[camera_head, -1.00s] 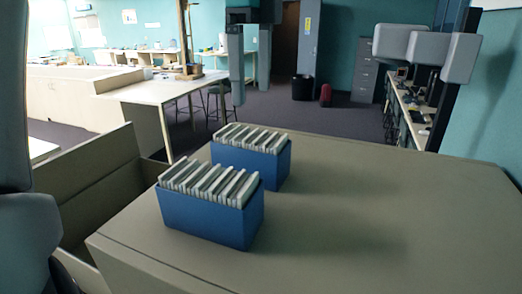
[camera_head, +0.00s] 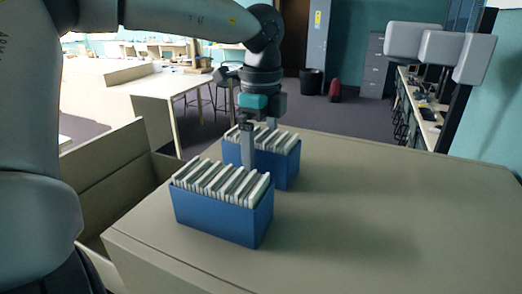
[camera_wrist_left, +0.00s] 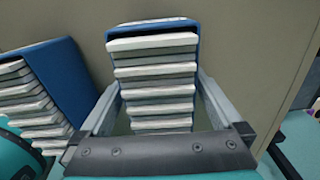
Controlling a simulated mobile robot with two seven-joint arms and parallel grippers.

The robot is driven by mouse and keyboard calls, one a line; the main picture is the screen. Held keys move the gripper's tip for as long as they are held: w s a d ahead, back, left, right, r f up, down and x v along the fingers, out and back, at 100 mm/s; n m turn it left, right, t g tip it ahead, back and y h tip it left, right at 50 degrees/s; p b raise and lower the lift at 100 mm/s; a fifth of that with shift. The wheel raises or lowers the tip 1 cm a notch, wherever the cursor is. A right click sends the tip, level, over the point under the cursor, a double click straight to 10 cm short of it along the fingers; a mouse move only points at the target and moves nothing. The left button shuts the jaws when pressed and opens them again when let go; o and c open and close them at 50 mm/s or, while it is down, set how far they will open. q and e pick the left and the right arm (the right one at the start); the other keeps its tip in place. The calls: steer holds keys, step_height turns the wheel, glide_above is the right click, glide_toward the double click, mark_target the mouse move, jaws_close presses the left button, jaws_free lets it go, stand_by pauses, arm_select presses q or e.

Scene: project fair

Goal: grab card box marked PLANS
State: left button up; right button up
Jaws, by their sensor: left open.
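Two blue card boxes full of pale upright cards stand on the grey-brown cabinet top (camera_head: 380,215). The near box (camera_head: 218,218) is in front; the far box (camera_head: 286,165) stands just behind it. No PLANS marking is readable on either one. My left gripper (camera_head: 259,146) is open and points down over the far box. One finger shows in front of that box's near side. In the left wrist view, the open fingers (camera_wrist_left: 158,82) straddle a card box (camera_wrist_left: 152,72), one on each side. The other box (camera_wrist_left: 62,78) lies to the left there. My right gripper is not in view.
An open box-like bin (camera_head: 118,165) adjoins the cabinet's left side. The right part of the cabinet top is clear. Grey panels on a dark post (camera_head: 455,90) stand at the right. Worktables (camera_head: 160,90) and dark bins lie farther back.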

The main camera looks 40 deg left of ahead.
arm_select(q)
steer(key=shift+f, duration=0.1)
steer(key=shift+c, duration=0.2)
steer(key=c, duration=1.5)
